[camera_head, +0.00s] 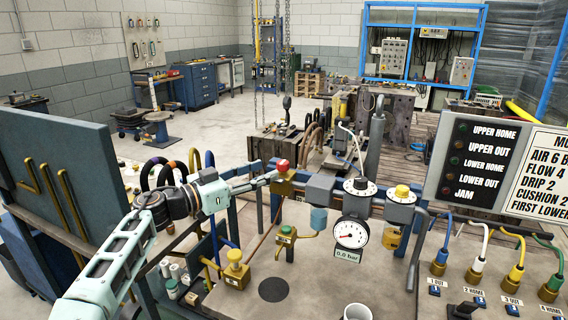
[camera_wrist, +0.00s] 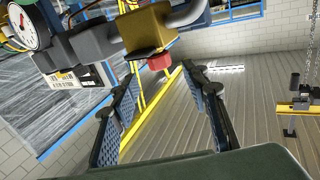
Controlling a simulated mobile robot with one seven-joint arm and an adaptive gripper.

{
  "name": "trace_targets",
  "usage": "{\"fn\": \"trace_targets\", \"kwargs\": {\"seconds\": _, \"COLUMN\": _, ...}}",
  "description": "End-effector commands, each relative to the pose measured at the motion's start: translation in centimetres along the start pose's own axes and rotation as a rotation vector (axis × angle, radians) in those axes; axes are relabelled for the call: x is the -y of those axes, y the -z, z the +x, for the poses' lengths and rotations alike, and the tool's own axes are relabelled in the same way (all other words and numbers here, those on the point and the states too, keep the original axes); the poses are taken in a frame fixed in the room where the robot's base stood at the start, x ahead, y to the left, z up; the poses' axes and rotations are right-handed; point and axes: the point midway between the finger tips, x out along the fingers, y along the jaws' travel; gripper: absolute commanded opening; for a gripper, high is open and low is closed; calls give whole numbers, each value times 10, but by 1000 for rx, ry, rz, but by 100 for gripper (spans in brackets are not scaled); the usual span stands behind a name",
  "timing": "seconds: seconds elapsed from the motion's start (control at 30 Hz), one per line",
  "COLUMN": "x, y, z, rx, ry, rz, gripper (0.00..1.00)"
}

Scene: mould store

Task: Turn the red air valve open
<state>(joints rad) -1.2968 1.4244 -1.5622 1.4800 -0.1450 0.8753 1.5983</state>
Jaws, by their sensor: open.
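The red air valve (camera_head: 283,164) is a small red knob on a brass block (camera_head: 285,186) at the left end of the grey air line. In the wrist view the red valve (camera_wrist: 159,61) shows below the brass block (camera_wrist: 148,28), just beyond and between the fingertips. My gripper (camera_head: 266,179) comes in from the left, close beside the valve. In the wrist view my gripper (camera_wrist: 166,82) has its two fingers apart with nothing between the pads. I cannot tell if a fingertip touches the valve.
A round pressure gauge (camera_head: 351,233) with a "0.0 bar" label hangs right of the valve. A yellow knob (camera_head: 402,191) and a black-and-white dial (camera_head: 360,186) sit on the same line. A green button (camera_head: 286,231) is below. A white cup (camera_head: 357,312) stands in front.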

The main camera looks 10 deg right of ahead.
Motion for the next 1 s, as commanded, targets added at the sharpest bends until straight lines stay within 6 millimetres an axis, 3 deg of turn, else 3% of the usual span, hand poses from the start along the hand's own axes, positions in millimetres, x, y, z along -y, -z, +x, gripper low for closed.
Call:
{"fn": "trace_targets", "kwargs": {"seconds": 0.2, "x": -1, "y": 1, "z": 44, "rx": 1, "ry": -3, "rz": -1, "gripper": 42}}
{"fn": "trace_targets", "kwargs": {"seconds": 0.4, "x": 0, "y": 0, "z": 68, "rx": 2, "ry": -1, "rz": -2, "gripper": 42}}
{"fn": "trace_targets", "kwargs": {"seconds": 0.8, "x": 0, "y": -1, "z": 76, "rx": 2, "ry": 0, "rz": -3, "gripper": 42}}
{"fn": "trace_targets", "kwargs": {"seconds": 1.0, "x": 0, "y": -1, "z": 76, "rx": 2, "ry": 0, "rz": -3, "gripper": 20}}
